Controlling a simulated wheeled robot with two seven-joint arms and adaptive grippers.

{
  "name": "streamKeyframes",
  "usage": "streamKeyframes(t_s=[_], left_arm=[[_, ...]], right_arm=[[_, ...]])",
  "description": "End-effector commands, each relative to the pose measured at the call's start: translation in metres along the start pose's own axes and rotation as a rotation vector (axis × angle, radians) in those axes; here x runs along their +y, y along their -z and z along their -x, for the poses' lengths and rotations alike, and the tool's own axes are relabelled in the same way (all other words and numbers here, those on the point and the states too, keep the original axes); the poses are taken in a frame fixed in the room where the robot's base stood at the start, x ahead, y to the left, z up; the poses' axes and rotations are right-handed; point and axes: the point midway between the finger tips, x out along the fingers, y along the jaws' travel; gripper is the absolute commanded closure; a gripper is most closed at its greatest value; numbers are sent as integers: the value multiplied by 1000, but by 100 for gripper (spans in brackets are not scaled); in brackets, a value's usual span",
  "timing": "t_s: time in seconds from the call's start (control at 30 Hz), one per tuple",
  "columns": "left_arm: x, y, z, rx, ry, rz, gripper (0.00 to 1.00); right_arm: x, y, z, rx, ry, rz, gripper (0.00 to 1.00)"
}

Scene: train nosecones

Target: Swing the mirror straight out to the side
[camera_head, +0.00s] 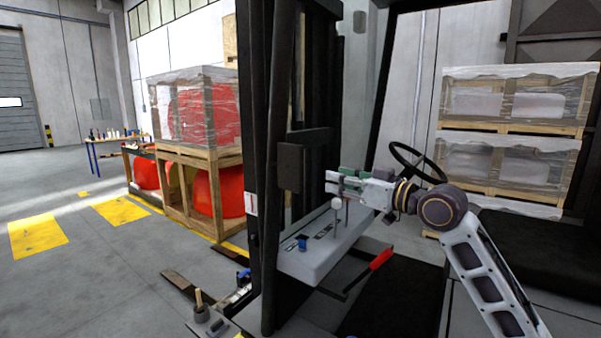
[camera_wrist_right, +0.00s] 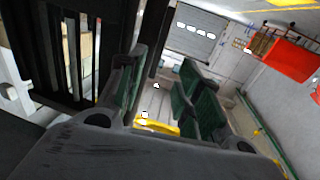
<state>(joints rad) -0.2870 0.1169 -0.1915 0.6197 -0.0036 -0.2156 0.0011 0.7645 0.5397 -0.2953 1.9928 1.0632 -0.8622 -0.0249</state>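The mirror (camera_head: 290,167) appears as a dark rectangular housing on the forklift's black front post, in the head view. Its reflecting face does not show, and I cannot tell its exact angle. My right gripper (camera_head: 329,181) is just right of the housing, its fingers pointing left towards it. The fingers are apart, with nothing visibly held between them; a small gap seems to separate them from the housing. In the right wrist view the green-padded fingers (camera_wrist_right: 160,95) stand wide apart, with floor showing between them. I cannot make out the mirror there. My left gripper is not in view.
The steering wheel (camera_head: 418,162) is behind my right wrist. A pale console (camera_head: 310,262) with levers lies below the gripper, and a red-handled lever (camera_head: 381,259) is lower right. The black mast (camera_head: 262,120) blocks the left side. Open floor (camera_head: 90,285) lies beyond.

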Motion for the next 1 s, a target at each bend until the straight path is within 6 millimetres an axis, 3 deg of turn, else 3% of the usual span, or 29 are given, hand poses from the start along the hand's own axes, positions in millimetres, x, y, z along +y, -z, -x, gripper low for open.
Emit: streamKeyframes(t_s=[0.37,1.0], left_arm=[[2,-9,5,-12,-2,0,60],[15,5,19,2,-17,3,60]], right_arm=[[0,1,-21,1,0,-1,65],[0,1,-95,0,1,-3,65]])
